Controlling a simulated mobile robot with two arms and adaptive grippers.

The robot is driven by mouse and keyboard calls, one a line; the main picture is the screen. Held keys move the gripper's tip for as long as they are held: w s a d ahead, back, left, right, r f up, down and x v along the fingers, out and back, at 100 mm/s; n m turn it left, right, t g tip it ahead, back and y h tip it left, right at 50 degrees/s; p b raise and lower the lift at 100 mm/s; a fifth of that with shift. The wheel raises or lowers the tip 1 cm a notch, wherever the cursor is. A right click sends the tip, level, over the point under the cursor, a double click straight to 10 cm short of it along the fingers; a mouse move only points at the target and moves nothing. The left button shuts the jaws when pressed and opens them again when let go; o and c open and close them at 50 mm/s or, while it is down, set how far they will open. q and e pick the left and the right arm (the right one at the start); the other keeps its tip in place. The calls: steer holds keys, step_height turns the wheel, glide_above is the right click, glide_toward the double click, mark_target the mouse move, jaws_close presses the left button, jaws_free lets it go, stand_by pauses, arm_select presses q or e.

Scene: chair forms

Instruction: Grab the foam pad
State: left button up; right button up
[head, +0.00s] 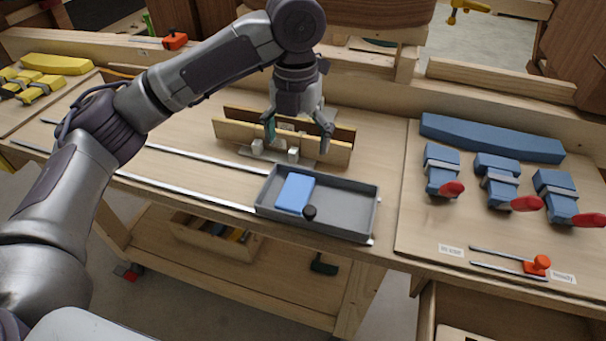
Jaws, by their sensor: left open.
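A light blue rectangular pad (295,193), which looks like the foam pad, lies flat in the left part of a shallow grey tray (361,208). A small black knob (309,212) is by the pad's lower right corner. My left gripper (298,137) is open and points down, behind the tray in the picture, over a wooden fixture with two upright boards (338,151). It is apart from the pad. A teal patch shows at its left finger; I cannot tell what it is. My right gripper is not in view.
Two metal rails (190,187) run along the bench left of the tray. Blue clamps with red tips (442,172) and a long blue block (490,138) lie on the right board. An orange-knobbed slider (538,265) is at the front right. Yellow parts (38,88) lie far left.

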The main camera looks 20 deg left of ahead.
arm_select(q)
steer(key=f, duration=0.2)
steer(key=p, duration=0.1)
glide_above(295, 191)
steer(key=f, duration=0.5)
steer(key=shift+s+d+f, duration=0.15)
steer(key=shift+d, duration=0.1)
steer(key=shift+f, duration=0.3)
steer(key=shift+w+f, duration=0.2)
steer(key=shift+f, duration=0.05)
steer(key=f, duration=0.1)
steer(key=f+p, duration=0.1)
steer(key=f, duration=0.2)
steer(key=shift+a+f+p, duration=0.15)
steer(key=shift+a+p, duration=0.1)
steer(key=shift+p, duration=0.15)
steer(key=shift+f, duration=0.35)
steer(key=c, duration=0.9)
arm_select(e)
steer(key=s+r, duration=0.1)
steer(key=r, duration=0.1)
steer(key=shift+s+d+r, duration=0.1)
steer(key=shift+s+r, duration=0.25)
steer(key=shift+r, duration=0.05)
